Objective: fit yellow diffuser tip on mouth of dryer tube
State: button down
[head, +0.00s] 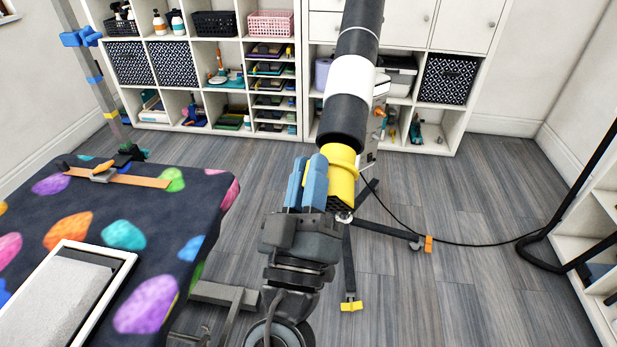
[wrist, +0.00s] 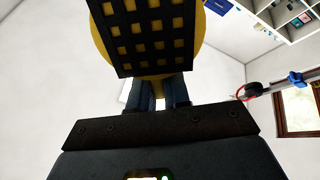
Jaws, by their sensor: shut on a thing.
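The yellow diffuser tip (head: 342,182) has a round collar and a dark grid face. My gripper (head: 308,178), with blue fingers, is shut on it from the left. The dryer tube (head: 349,78) is thick, black and white, and slants down from the top; its black lower end meets the tip's collar in the head view. I cannot tell whether the tip is seated or only in line with the mouth, as the collar hides the joint. In the wrist view, the tip's grid face (wrist: 152,35) fills the top, above my blue fingers (wrist: 158,92). The tube is hidden there.
The dryer stand's legs (head: 350,270) spread on the floor behind my gripper, with a black cable (head: 470,243) running right. A grooming table (head: 190,225) with a colourful cover stands left. Shelves line the back wall and right side. Floor between is open.

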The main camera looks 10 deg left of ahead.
jog(key=shift+b+x, duration=0.6)
jog(key=shift+x, duration=1.25)
jog(key=c, duration=1)
grip_release()
jog(key=shift+f, duration=0.1)
jog(key=shift+f, duration=0.1)
jog(key=shift+s+f, duration=0.25)
jog(key=shift+s, duration=0.1)
jog(key=b+v, duration=0.2)
jog(key=v, duration=0.5)
jog(key=shift+r, duration=0.15)
